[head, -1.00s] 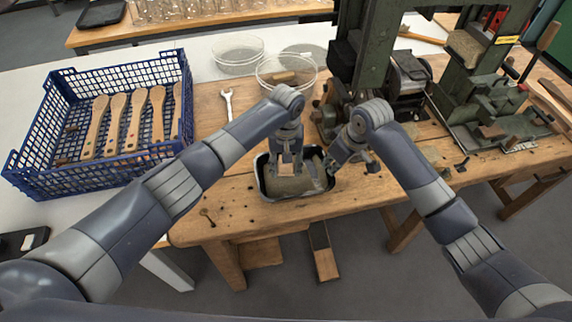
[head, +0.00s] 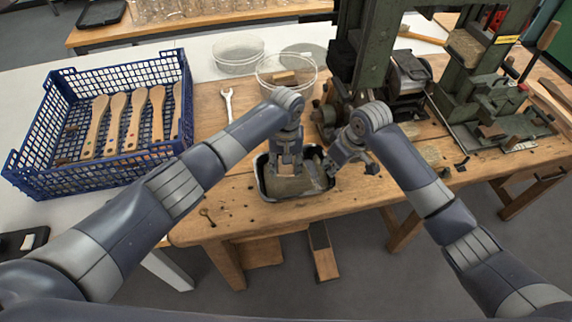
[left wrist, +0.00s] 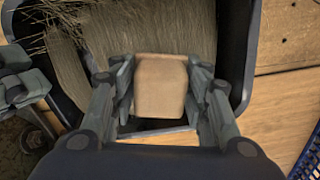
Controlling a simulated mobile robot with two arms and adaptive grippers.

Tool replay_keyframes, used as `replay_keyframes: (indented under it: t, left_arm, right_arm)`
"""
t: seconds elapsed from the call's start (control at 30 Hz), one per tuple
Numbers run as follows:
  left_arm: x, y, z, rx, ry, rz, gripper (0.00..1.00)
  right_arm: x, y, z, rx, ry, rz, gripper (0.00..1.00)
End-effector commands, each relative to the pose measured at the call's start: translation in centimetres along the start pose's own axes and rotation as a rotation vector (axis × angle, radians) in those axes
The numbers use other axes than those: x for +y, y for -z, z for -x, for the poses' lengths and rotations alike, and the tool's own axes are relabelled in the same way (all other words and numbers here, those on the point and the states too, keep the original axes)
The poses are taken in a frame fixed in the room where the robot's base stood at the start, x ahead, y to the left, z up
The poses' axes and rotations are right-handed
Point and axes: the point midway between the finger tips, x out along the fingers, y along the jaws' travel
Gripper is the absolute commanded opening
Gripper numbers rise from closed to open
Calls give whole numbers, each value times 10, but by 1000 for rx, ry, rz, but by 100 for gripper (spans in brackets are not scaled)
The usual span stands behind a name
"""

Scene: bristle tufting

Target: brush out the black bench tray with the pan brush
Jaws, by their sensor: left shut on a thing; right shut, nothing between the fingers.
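The black bench tray (head: 263,189) lies on the wooden bench, with grey-brown bristle material inside. My left gripper (head: 287,165) is over the tray, shut on the pan brush (head: 287,170), whose pale wooden part (left wrist: 160,86) shows between the fingers in the left wrist view. Streaky bristle material fills the tray beyond it there, and I cannot tell brush bristles from loose ones. The tray's dark rim (left wrist: 243,60) shows on the right. My right gripper (head: 333,163) is shut and empty at the tray's right side, and also shows at the left wrist view's left edge.
A blue crate (head: 100,175) with several wooden brush handles stands at left. A wrench (head: 228,103) and clear round dishes (head: 240,52) lie behind the tray. A green machine (head: 362,50) stands behind right. The bench front holds a small key-like item (head: 207,216).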

Motion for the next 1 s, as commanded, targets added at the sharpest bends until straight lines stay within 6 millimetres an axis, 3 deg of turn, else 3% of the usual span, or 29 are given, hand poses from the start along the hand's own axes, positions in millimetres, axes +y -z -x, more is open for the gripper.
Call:
replay_keyframes:
  t: [0.73,1.0]
  left_arm:
    - [1,-1,-13,1,0,-2,24]
    - [6,-22,-12,0,-1,-2,24]
  right_arm:
    - [0,0,0,0,0,0,0]
    - [0,0,0,0,0,0,0]
